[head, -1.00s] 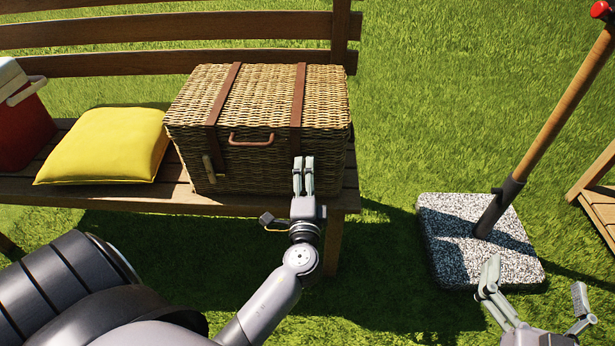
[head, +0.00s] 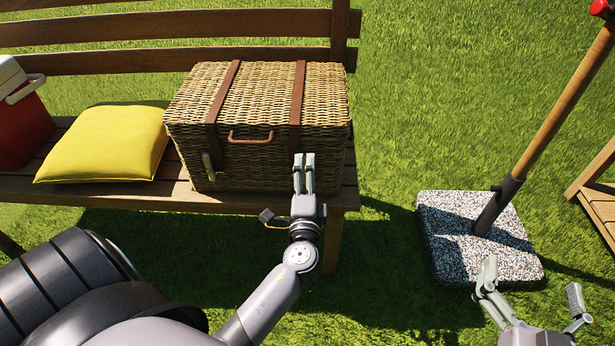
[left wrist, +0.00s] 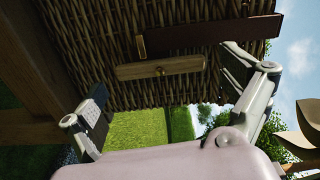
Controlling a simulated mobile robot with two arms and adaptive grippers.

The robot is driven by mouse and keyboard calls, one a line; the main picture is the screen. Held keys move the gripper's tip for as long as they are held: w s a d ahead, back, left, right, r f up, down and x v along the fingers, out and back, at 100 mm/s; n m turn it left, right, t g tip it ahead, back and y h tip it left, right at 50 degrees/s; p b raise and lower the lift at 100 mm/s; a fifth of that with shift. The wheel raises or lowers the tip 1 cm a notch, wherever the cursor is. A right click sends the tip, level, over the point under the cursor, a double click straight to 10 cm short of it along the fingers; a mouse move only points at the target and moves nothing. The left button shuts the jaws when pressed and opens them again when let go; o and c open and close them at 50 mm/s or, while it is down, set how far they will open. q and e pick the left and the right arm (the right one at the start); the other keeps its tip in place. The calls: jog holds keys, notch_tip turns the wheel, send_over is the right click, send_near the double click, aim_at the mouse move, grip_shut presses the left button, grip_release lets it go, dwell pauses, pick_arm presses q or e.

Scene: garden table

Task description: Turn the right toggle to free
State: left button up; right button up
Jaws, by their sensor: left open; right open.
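The wicker basket (head: 255,110) stands shut on the bench, with two brown leather straps over its lid. My left gripper (head: 304,160) is open at the basket's front, below the right strap (head: 297,100), and hides the right toggle in the head view. In the left wrist view, the wooden right toggle (left wrist: 185,65) has a brass pin at its middle and lies roughly parallel to the strap (left wrist: 225,33). It shows between the spread fingers of the left gripper (left wrist: 162,75); contact cannot be told. The left toggle (head: 208,167) stands near upright. My right gripper (head: 532,285) is open and empty.
A yellow cushion (head: 105,145) and a red cooler (head: 22,130) are left of the basket on the bench (head: 120,195). A speckled stone base (head: 450,240) with a wooden pole (head: 565,95) stands right, near my right gripper. Grass lies between.

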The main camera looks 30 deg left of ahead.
pick_arm(q)
jog(key=v, duration=1.2)
jog(key=shift+c, duration=0.3)
